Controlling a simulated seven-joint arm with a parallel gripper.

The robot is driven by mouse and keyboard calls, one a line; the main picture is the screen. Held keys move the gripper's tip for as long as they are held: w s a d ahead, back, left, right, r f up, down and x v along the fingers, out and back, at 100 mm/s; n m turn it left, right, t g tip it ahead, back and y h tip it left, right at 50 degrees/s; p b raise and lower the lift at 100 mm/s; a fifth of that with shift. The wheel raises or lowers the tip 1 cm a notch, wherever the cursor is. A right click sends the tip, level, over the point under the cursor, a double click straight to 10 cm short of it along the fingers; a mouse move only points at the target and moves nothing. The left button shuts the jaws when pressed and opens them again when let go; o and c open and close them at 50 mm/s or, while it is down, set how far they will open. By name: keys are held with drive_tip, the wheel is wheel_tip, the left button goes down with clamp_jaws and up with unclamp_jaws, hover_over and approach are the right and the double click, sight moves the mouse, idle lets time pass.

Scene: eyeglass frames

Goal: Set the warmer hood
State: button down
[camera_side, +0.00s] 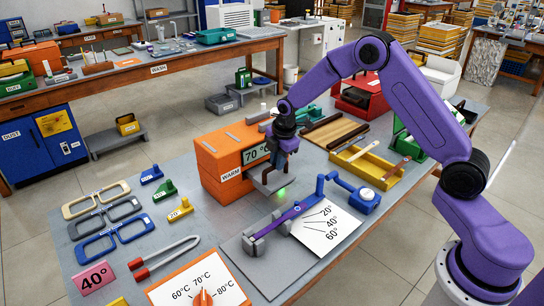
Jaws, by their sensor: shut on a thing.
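The orange warmer (222,160), labelled WARM with a 70° display, stands mid-bench. My gripper (284,158) points down at its right front side. It is shut on a small grey piece, mostly hidden by the fingers, which may be the hood. A grey bent metal part (268,183) juts from the warmer's front just below the fingers; I cannot tell whether it touches the held piece. A green glow (281,193) shows beneath it. A pink card (94,278) reads 40°. A dial card (190,286) with an orange pointer reads 60, 70 and 80°C.
Tan, grey and blue eyeglass frames (113,236) lie at left, near small blue, green and yellow blocks (180,209) and red-handled tongs (165,258). A grey plate with a blue-armed jig (322,187) and angle card (327,228) is in front. A yellow tray (367,166) lies right.

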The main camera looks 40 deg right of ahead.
drive_tip(key=shift+s, duration=2.6)
drive_tip(key=c, duration=1.1)
unclamp_jaws()
drive_tip(key=s+r, duration=0.3)
drive_tip(key=r, duration=1.4)
drive_tip(key=shift+s, duration=0.15)
drive_tip(key=s+a+m+g, duration=0.1)
drive_tip(key=s+a, duration=0.3)
drive_tip(key=s, duration=0.4)
drive_tip(key=s+a+m, duration=0.2)
drive_tip(key=s+a, duration=0.2)
drive_tip(key=s, duration=0.5)
drive_tip(key=s+d+f+m+g, duration=0.1)
drive_tip(key=s+d+f+m, duration=0.1)
drive_tip(key=s, duration=1.3)
drive_tip(key=shift+s+f, duration=0.35)
drive_tip(key=shift+f, duration=0.35)
